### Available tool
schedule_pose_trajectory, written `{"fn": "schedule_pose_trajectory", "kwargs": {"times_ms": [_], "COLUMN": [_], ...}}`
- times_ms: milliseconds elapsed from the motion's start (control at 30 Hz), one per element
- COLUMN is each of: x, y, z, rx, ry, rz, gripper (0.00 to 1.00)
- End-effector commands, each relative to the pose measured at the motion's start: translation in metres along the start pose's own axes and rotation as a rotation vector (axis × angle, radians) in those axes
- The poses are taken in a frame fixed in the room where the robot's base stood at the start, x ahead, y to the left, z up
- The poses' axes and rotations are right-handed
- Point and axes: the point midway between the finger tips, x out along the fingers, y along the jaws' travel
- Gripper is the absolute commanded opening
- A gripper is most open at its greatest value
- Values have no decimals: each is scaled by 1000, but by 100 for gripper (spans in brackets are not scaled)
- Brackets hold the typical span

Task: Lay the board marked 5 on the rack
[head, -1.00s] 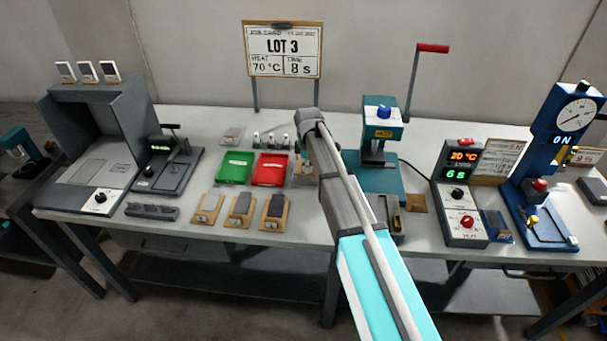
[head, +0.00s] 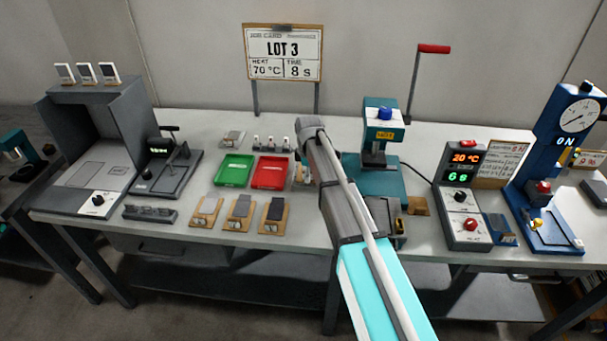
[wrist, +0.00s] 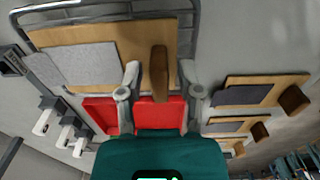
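In the wrist view a tan board (wrist: 134,40) with a grey sheet (wrist: 88,64) and a brown handle (wrist: 158,75) lies at a wire rack (wrist: 110,19); it appears to rest on it. I cannot read its number. My gripper (wrist: 160,78) is open, its two fingers apart on either side of the handle, with gaps on both sides. In the head view my arm hides most of this spot. Three other boards lie in a row on the bench: left (head: 206,212), middle (head: 240,212) and right (head: 273,214). Their numbers are too small to read.
A green tray (head: 234,170) and a red tray (head: 270,172) lie behind the boards. A teal press (head: 383,140) stands right of my arm, then a grey control box (head: 461,195) and a blue press (head: 547,170). A grey hooded station (head: 98,160) stands left.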

Motion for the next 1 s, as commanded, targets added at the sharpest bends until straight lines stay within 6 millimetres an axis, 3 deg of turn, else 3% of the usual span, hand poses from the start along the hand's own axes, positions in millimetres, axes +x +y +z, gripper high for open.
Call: {"fn": "schedule_pose_trajectory", "kwargs": {"times_ms": [567, 1000], "x": [-6, -39], "y": [0, 0], "z": [0, 0], "rx": [0, 0], "ry": [0, 0], "rz": [0, 0], "gripper": [53, 53]}}
